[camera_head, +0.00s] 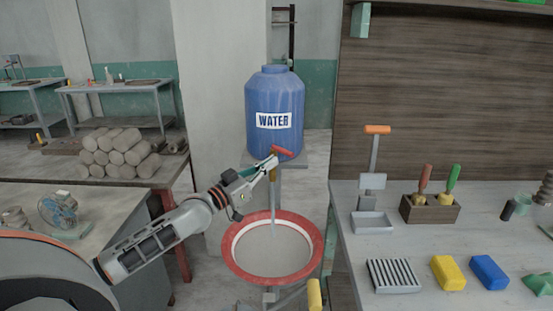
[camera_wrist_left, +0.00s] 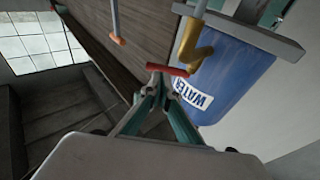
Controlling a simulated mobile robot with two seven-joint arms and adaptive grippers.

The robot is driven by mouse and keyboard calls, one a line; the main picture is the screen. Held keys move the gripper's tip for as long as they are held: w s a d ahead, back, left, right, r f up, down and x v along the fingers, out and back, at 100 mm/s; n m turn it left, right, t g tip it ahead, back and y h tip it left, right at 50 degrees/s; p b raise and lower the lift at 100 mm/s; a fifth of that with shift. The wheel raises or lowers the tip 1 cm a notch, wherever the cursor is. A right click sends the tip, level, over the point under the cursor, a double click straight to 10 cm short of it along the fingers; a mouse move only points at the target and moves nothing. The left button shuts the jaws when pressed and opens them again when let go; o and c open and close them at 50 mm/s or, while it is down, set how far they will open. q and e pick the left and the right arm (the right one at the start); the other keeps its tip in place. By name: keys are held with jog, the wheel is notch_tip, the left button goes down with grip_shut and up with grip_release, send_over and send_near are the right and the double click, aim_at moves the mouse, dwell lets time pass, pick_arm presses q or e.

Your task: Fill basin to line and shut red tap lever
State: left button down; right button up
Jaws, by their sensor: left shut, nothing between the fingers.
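A blue barrel (camera_head: 290,98) labelled WATER stands at the back centre. Its red tap lever (camera_head: 283,152) sits above a brass spout (camera_head: 272,174). Below is a round basin with a red rim (camera_head: 232,265), a pale inner wall and a grey surface inside. A thin pale streak (camera_head: 273,222) runs down from under the spout into the basin. I cannot make out the fill line. My left gripper (camera_head: 272,163) is shut and empty, just beneath the lever. In the left wrist view its fingertips (camera_wrist_left: 159,78) are close to the red lever (camera_wrist_left: 168,69); contact is unclear. My right gripper is out of view.
The right bench holds an orange-handled lever stand (camera_head: 376,150), a wooden tool holder (camera_head: 430,212), a ribbed tray (camera_head: 393,276), a yellow block (camera_head: 448,273) and a blue block (camera_head: 488,272). A yellow handle (camera_head: 314,294) sticks up by the basin's front. Clay logs (camera_head: 122,155) lie at left.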

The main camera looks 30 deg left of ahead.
aim_at(284, 153)
pick_arm(q)
jog(key=shift+x, duration=1.5)
jog(key=shift+w+d, duration=0.1)
jog(key=shift+d, duration=0.05)
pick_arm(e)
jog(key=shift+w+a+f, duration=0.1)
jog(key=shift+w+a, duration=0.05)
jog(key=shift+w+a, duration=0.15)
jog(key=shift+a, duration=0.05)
